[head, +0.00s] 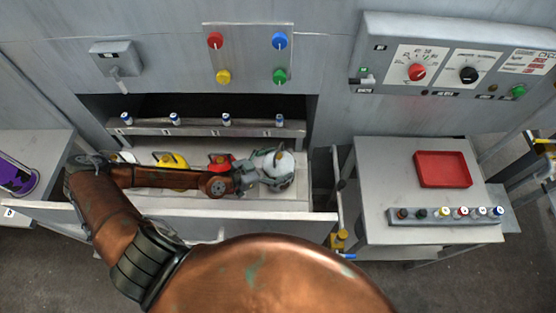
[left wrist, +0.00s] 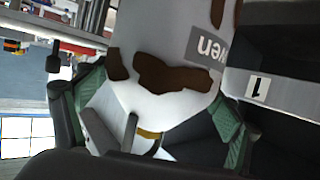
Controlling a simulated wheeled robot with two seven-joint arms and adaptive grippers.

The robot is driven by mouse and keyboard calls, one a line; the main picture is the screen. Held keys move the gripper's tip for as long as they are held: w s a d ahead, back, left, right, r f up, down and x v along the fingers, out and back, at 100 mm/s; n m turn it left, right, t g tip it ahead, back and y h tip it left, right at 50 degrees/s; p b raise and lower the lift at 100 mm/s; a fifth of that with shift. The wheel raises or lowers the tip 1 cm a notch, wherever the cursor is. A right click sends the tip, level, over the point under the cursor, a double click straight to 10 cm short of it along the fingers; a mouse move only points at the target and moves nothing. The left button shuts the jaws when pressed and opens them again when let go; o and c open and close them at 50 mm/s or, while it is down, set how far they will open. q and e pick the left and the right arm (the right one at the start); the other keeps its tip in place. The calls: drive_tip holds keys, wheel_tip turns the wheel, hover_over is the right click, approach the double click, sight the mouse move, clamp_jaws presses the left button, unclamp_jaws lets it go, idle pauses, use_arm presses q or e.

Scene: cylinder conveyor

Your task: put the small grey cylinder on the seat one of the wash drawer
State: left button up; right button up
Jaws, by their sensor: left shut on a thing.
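The grey-white cylinder (head: 277,161) is at the right end of the open drawer (head: 240,226). My left gripper (head: 278,179) is shut on it, with my arm reaching across the drawer from the left. In the left wrist view the cylinder (left wrist: 165,80) has brown patches and a partly visible dark label. The green-padded fingers of my left gripper (left wrist: 150,118) are on both sides of it. A label "1" (left wrist: 258,87) is on a grey surface beside the cylinder. The cylinder's lower end is hidden in the head view, so I cannot tell whether it touches the seat. My right gripper is not in view.
A yellow-topped item (head: 172,160) and a red-topped item (head: 219,160) are in the drawer, partly behind my arm. A ledge (head: 200,129) with several small vials runs behind. At the right, a table (head: 375,180) holds a red tray (head: 442,169) and a vial rack (head: 430,219).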

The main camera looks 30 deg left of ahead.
use_arm(q)
drive_tip(key=shift+f, duration=1.55)
drive_tip(key=shift+f+b, duration=0.1)
drive_tip(key=shift+b, duration=0.25)
drive_tip(key=shift+f, duration=0.15)
drive_tip(key=o, duration=2)
drive_tip(key=shift+s+f, duration=0.1)
drive_tip(key=v, duration=1.2)
